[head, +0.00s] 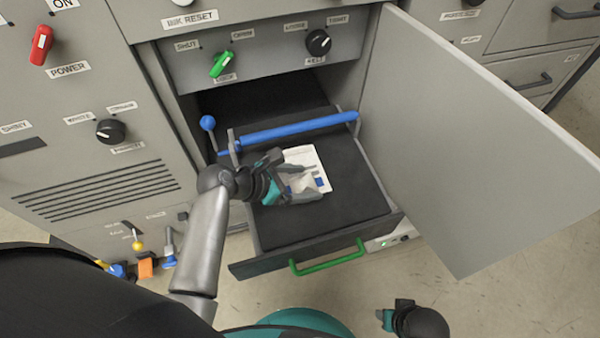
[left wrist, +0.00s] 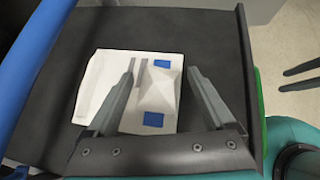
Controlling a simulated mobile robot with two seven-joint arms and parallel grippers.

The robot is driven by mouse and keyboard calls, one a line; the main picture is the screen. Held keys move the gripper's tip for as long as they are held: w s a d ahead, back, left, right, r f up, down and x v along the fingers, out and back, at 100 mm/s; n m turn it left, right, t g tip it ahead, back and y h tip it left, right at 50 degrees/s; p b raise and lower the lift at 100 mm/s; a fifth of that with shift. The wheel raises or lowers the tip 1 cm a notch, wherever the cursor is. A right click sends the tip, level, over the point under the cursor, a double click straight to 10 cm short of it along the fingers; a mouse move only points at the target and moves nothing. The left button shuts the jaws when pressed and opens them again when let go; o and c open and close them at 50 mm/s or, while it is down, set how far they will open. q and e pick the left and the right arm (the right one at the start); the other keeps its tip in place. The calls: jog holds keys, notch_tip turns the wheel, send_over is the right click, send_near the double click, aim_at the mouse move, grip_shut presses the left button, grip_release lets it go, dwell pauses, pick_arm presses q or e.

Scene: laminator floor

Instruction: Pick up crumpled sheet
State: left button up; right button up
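The crumpled sheet (head: 307,168) is white with blue and grey patches. It lies on the dark bed of a pulled-out drawer (head: 285,222). It also shows in the left wrist view (left wrist: 150,75), where its surface looks creased. My left gripper (head: 315,182) is open over the sheet, its fingers apart with part of the sheet between them in the wrist view (left wrist: 162,75). I cannot tell whether the fingers touch it. My right gripper (head: 385,318) shows only in part at the bottom of the head view, away from the drawer.
A blue bar (head: 300,130) crosses the drawer behind the sheet, with a blue-knobbed lever (head: 208,123) at its left. A grey door (head: 470,130) stands open on the right. A green handle (head: 328,258) runs along the drawer front. Open floor (head: 500,305) lies at the lower right.

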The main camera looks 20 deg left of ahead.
pick_arm(q)
jog(key=c, duration=1.2)
jog(key=shift+r, duration=0.15)
